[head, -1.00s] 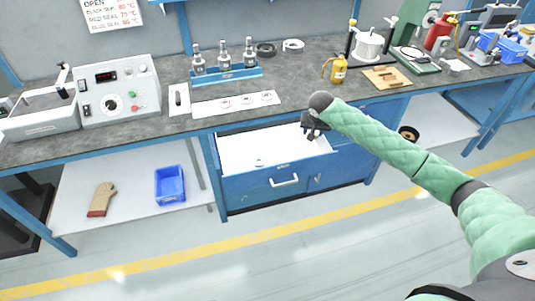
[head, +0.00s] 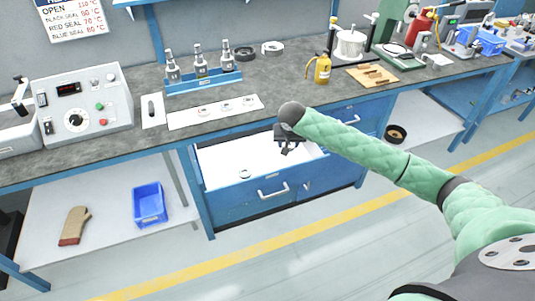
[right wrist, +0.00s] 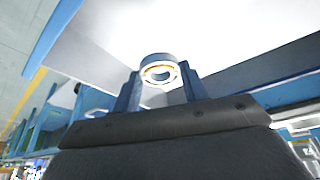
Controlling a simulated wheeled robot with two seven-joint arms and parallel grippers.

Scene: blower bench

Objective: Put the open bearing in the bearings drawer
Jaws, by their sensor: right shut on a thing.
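My right gripper (head: 287,150) is over the right part of the open bearings drawer (head: 225,160), under the bench front. In the right wrist view its two fingers (right wrist: 160,88) are shut on a bearing (right wrist: 158,61), a pale ring with orange-gold showing inside. The bearing is held clear of the white surface behind it. In the head view it is too small to make out. Another small ring (head: 244,174) lies on the drawer's white floor, near the front. My left gripper is not in view.
The bench edge overhangs the drawer's back. A blue bin (head: 150,205) and glove (head: 74,226) lie on the lower shelf. The drawer's left side has free room.

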